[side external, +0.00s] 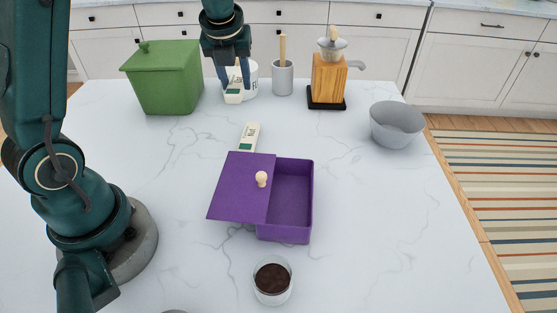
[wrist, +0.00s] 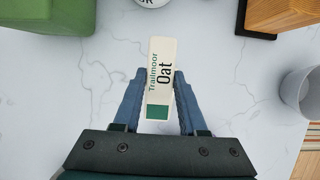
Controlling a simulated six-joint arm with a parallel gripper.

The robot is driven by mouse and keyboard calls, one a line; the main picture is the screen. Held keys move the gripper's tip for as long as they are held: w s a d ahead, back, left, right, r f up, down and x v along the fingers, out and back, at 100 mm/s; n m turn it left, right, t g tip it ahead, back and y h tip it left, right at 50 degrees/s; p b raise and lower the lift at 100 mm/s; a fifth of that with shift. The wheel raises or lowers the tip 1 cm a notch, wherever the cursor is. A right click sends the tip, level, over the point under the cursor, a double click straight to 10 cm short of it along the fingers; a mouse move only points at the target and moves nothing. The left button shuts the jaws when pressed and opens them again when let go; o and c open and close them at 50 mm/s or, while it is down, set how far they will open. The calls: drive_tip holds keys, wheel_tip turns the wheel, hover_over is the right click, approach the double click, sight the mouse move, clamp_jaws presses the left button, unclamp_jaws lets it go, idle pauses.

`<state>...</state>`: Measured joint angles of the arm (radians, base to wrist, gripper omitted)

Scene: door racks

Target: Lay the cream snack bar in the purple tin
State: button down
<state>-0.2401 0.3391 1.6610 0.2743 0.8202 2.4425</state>
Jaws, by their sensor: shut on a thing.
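My gripper (side external: 231,84) is at the back of the counter and shut on a cream snack bar (side external: 234,94) with a green end. In the wrist view the bar (wrist: 160,78) stands between both fingertips, its "Trailmoor Oat" label facing the camera. I cannot tell how far it is above the counter. A second, similar cream bar (side external: 249,136) lies on the counter just behind the purple tin (side external: 292,228). The tin's purple lid (side external: 240,190), with a pale knob, is shifted left and overhangs. The right part of the tin is open, and the visible interior is empty.
A green lidded box (side external: 165,78) stands left of my gripper, with a white canister (side external: 251,82) close behind. A grey crock (side external: 282,78), wooden grinder (side external: 327,80) and grey bowl (side external: 397,125) stand right. A glass of dark contents (side external: 272,280) stands before the tin.

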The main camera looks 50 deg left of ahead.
idle(0.6)
drive_tip(key=n, duration=0.2)
drive_tip(key=n+g, duration=0.1)
drive_tip(key=n+g+y, duration=0.1)
drive_tip(key=n, duration=0.1)
drive_tip(key=shift+s+d+n, duration=0.3)
drive_tip(key=shift+s+d, duration=0.05)
drive_tip(key=shift+d, duration=0.05)
drive_tip(key=n, duration=0.2)
drive_tip(key=d+n+g, duration=0.1)
drive_tip(key=n, duration=0.1)
drive_tip(key=n+g, duration=0.1)
drive_tip(key=n, duration=0.1)
drive_tip(key=shift+s+d+f, duration=0.25)
drive_tip(key=shift+s+d, duration=0.05)
drive_tip(key=shift+d, duration=0.1)
drive_tip(key=shift+s+d+f+n+g+h, duration=0.45)
drive_tip(key=shift+s+d+f+n+h, duration=0.6)
drive_tip(key=shift+d+n, duration=2.6)
drive_tip(key=shift+s+d+f+n+g+h, duration=0.65)
drive_tip(key=shift+d+n+h, duration=0.7)
drive_tip(key=shift+d+n, duration=2.25)
drive_tip(key=shift+s+d+f+n+g+h, duration=0.3)
drive_tip(key=shift+s+d+f+n+h, duration=0.6)
drive_tip(key=shift+d+n, duration=2.75)
